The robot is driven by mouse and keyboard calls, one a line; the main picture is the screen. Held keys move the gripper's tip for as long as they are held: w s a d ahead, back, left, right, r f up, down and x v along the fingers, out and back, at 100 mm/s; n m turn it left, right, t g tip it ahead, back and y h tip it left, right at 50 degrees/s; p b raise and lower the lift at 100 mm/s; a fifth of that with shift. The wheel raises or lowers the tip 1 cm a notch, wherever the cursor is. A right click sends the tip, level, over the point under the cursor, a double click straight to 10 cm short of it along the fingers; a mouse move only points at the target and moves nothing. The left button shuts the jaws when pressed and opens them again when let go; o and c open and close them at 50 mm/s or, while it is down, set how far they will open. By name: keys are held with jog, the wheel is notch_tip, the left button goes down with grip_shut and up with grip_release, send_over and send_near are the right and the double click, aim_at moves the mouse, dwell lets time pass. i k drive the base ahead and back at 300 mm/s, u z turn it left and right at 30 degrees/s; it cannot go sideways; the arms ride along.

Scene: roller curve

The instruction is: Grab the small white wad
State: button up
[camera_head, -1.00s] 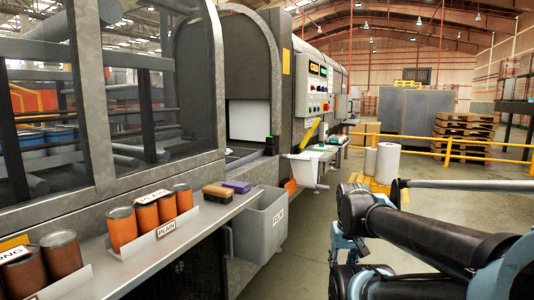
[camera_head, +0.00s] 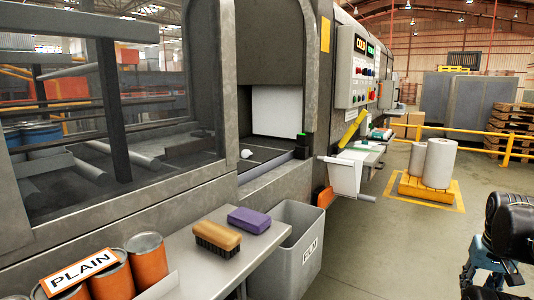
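A small white wad (camera_head: 246,154) lies on the dark surface inside the machine's opening, near its left front side. Its details are too small to make out. Part of my arm (camera_head: 508,235) shows at the lower right edge, well away from the wad. My gripper's fingers are not in view.
A shelf in front holds orange cans (camera_head: 112,279) behind a PLAIN sign (camera_head: 80,271), a brush (camera_head: 217,238) and a purple block (camera_head: 249,220). A grey FILM bin (camera_head: 305,262) stands beside it. An orange paddle (camera_head: 325,197) and a white tray (camera_head: 345,176) are right of the opening.

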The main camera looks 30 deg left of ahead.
aim_at(245, 154)
jog(key=u, duration=0.5)
jog(key=i, duration=1.1)
jog(key=u, duration=0.75)
